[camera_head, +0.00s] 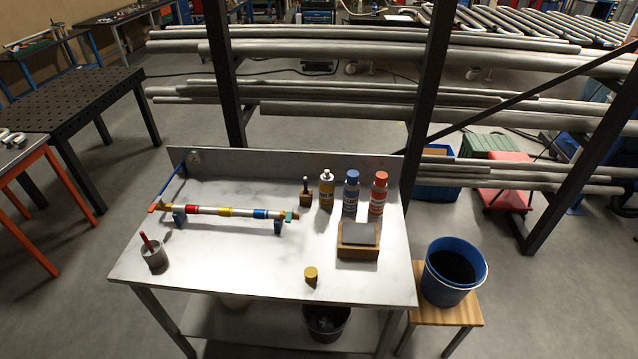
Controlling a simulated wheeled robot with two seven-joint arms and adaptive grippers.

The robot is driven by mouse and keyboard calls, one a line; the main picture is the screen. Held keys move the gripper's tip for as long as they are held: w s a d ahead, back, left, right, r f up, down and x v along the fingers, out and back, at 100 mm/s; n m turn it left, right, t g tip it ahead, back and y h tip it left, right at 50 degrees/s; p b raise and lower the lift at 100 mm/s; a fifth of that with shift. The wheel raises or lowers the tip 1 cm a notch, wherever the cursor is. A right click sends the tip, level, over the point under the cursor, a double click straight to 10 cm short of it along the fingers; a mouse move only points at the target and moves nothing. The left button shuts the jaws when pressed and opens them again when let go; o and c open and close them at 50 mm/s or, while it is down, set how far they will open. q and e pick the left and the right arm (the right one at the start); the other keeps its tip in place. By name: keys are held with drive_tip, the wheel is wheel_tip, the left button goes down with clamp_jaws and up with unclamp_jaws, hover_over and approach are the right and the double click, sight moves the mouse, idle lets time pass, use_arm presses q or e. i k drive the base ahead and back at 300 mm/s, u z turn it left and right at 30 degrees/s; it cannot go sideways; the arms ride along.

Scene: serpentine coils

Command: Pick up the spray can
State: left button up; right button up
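Three upright containers stand side by side at the back right of the metal workbench (225,268) in the head view: a yellow-brown one with a white top (326,193), a blue-capped one (350,196) and a red-capped one (378,196). Each has a label too small to read. I cannot tell for sure which one is the spray can. Neither of my grippers shows in this view.
A wooden block with a grey top (358,242) stands in front of the containers; a small wooden piece (306,196) is left of them. A striped tube (227,211) rests on supports. A grey cup (153,256) and yellow cylinder (311,274) stand nearer. A blue bucket (432,284) is right.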

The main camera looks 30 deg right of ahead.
sight(326, 183)
drive_tip(key=z, duration=1.25)
